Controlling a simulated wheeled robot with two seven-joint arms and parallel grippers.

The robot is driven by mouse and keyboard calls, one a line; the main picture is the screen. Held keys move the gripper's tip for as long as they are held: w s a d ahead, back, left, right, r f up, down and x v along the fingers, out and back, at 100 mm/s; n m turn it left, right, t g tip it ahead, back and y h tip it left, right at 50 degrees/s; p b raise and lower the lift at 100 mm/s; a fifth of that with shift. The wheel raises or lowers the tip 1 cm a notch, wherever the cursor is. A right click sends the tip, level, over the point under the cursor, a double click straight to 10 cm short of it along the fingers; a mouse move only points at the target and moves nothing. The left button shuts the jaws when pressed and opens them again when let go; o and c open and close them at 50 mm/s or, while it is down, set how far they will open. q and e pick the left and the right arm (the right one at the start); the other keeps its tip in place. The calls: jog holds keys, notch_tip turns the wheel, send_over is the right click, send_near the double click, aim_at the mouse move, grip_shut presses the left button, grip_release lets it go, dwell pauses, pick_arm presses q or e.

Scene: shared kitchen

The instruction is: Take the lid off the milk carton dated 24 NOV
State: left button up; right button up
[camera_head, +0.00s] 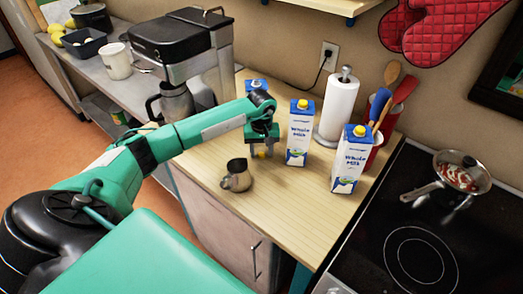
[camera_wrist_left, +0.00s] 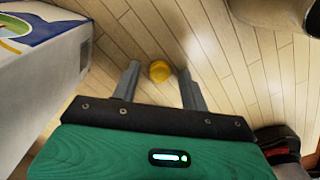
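Three blue-and-white milk cartons stand upright on the wooden counter: a middle carton (camera_head: 298,145) and a right carton (camera_head: 350,168), each with a yellow lid on top, and a rear carton (camera_head: 255,86) mostly hidden behind my left arm. I cannot tell whether the rear one has its lid. No date is legible. A loose yellow lid (camera_head: 261,154) appears on the counter under my left gripper (camera_head: 263,148). In the left wrist view this lid (camera_wrist_left: 160,71) lies between the open, empty fingers, apart from both. A carton (camera_wrist_left: 45,70) is close by on the left there.
A small metal pitcher (camera_head: 237,176) stands in front of the gripper. A paper towel roll (camera_head: 338,108) and a red utensil holder (camera_head: 385,125) are behind the cartons. A coffee machine (camera_head: 182,45) is at the left, a stove with a pan (camera_head: 461,174) at the right.

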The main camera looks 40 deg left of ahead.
aim_at(261, 154)
pick_arm(q)
jog(key=shift+r, duration=0.45)
notch_tip(261, 154, up, 12)
jog(key=b, duration=0.4)
jog(key=shift+f, duration=0.25)
